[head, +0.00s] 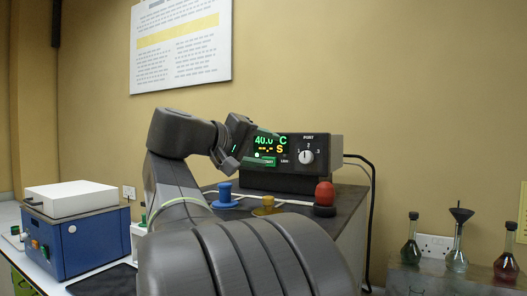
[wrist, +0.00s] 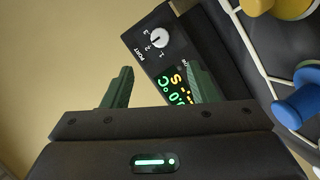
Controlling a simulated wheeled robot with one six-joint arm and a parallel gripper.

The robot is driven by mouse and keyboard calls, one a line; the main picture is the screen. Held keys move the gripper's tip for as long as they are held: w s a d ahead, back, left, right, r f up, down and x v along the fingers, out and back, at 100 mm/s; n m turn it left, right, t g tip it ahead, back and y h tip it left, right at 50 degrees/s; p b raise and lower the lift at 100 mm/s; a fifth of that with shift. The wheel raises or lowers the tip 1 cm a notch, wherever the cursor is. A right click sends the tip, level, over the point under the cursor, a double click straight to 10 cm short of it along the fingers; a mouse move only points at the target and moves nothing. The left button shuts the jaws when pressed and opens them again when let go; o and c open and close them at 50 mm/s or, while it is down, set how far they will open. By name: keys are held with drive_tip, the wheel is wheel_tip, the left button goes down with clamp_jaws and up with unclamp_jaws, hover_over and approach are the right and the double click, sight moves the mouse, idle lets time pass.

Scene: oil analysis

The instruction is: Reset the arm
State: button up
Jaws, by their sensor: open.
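My gripper (head: 236,152) is in front of the left part of a black instrument (head: 322,153) in the head view. In the wrist view, the two green fingers of my gripper (wrist: 160,85) stand wide apart with nothing between them. The instrument (wrist: 148,48) shows beyond the fingers, with a port knob and a lit display reading about 40.0 C. The right finger covers part of the display. My arm is bent and fills the lower middle of the head view.
Blue (head: 225,195), yellow (head: 267,206) and red (head: 325,194) knobs stand on the dark bench top before the instrument. A blue box with a white lid (head: 78,232) is at left. Several flasks (head: 457,245) stand on a lower surface at right. A poster hangs on the wall.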

sight(304, 158)
drive_tip(key=shift+d, duration=0.1)
drive_tip(key=p+x, duration=0.1)
drive_tip(key=x, duration=1.2)
drive_tip(key=shift+w+d+f+p, duration=0.1)
drive_tip(key=shift+w+d+p, duration=0.1)
drive_tip(key=shift+w+p, duration=0.15)
drive_tip(key=shift+s+a, duration=0.1)
